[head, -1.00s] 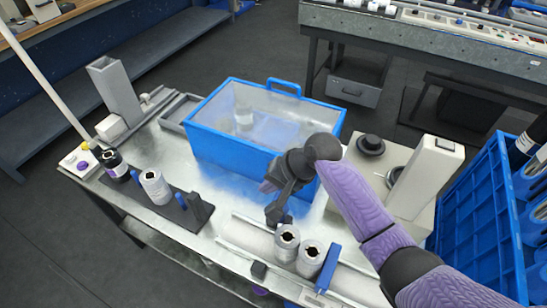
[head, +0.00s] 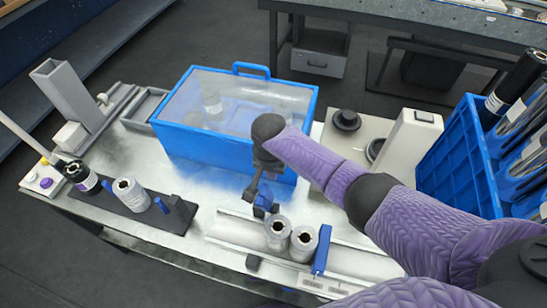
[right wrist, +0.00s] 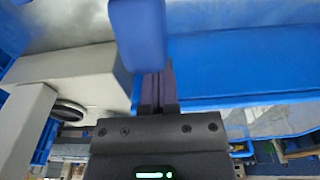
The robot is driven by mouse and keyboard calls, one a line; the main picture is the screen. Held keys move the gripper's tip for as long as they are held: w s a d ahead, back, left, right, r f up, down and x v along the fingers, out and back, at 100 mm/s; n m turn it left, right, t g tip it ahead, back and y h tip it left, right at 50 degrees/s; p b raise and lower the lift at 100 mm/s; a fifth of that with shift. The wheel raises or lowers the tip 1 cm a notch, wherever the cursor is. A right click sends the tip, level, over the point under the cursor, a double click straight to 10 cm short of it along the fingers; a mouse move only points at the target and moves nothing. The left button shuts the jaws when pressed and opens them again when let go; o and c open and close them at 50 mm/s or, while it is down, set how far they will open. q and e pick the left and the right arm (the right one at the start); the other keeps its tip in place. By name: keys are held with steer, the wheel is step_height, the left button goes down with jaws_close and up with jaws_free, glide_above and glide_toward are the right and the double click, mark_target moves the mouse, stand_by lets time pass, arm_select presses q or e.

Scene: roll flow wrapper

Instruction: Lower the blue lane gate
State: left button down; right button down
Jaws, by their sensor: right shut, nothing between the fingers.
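A blue upright piece (head: 264,194) with a dark base stands at the left, far side of the lane, right at my right gripper (head: 256,194). In the right wrist view a blue rounded block (right wrist: 138,35), which looks like this piece, overlaps the view of my dark fingers (right wrist: 155,90). The fingers are shut with nothing between them; contact with the blue piece cannot be told. A second blue upright bar (head: 322,250) stands at the lane's right, beside two grey rolls (head: 278,233) (head: 303,243). I cannot tell which blue piece is the gate. My left gripper is out of view.
A blue bin with a clear lid (head: 195,140) stands behind the lane. A beige machine (head: 408,145) and a blue crate (head: 455,150) are at the right. A dark plate (head: 105,190) with a roll (head: 130,194) lies at the left.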

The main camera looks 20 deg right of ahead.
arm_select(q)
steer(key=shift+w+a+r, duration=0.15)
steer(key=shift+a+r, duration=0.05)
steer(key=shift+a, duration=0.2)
arm_select(e)
steer(key=shift+s+a+f, duration=0.2)
steer(key=shift+s+a, duration=0.25)
steer(key=shift+s, duration=0.1)
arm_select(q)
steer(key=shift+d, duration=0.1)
